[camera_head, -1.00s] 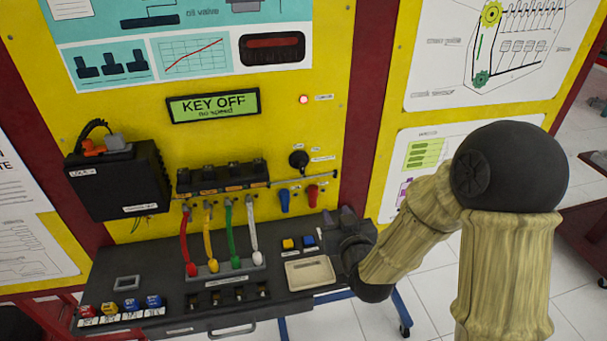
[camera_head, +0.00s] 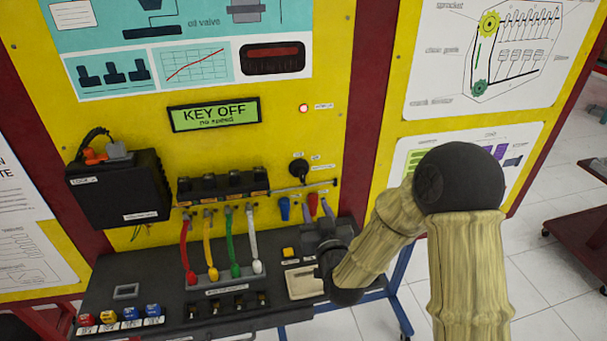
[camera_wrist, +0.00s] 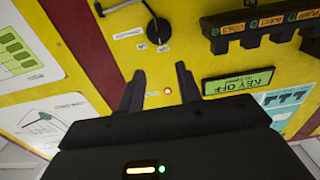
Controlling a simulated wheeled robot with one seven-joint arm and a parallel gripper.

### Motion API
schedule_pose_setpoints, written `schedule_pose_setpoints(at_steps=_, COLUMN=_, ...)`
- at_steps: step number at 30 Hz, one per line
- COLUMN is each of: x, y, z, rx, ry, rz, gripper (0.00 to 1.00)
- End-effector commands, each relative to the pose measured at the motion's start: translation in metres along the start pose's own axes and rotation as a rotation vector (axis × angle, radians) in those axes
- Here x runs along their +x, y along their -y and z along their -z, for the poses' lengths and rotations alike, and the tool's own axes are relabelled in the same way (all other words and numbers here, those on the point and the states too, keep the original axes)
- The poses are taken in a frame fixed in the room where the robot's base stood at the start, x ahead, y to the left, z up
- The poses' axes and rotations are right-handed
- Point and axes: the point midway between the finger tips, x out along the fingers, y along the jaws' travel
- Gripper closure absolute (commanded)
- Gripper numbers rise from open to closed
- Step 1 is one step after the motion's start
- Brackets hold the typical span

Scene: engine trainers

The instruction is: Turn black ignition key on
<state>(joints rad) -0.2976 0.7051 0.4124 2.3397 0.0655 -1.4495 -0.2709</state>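The black ignition key (camera_head: 299,170) is a round knob on the yellow panel, right of the coil row. It also shows in the wrist view (camera_wrist: 157,30), where the picture is upside down. My gripper (camera_head: 317,208) is below the key in the head view, apart from it, with its fingers pointing up toward the panel. In the wrist view my gripper (camera_wrist: 158,82) has its two fingers spread with nothing between them. The display (camera_head: 214,113) reads "KEY OFF" and "no speed". A small red light (camera_head: 304,108) is lit above the key.
A thin rod (camera_head: 305,187) runs below the key. A blue connector (camera_head: 284,208) and a red connector (camera_head: 312,204) hang near my fingers. Coloured cables (camera_head: 229,242) rise from the black shelf (camera_head: 105,288). A black box (camera_head: 119,187) sits at left.

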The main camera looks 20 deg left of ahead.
Motion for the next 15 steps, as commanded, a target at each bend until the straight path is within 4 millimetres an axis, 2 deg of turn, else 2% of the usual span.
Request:
schedule_pose_setpoints(at_steps=3, x=0.021, y=0.000, z=0.003, rx=0.001, ry=0.000, rz=0.000, gripper=0.65)
schedule_pose_setpoints(at_steps=15, x=0.082, y=-0.001, z=0.003, rx=0.001, ry=0.000, rz=-0.002, gripper=0.65)
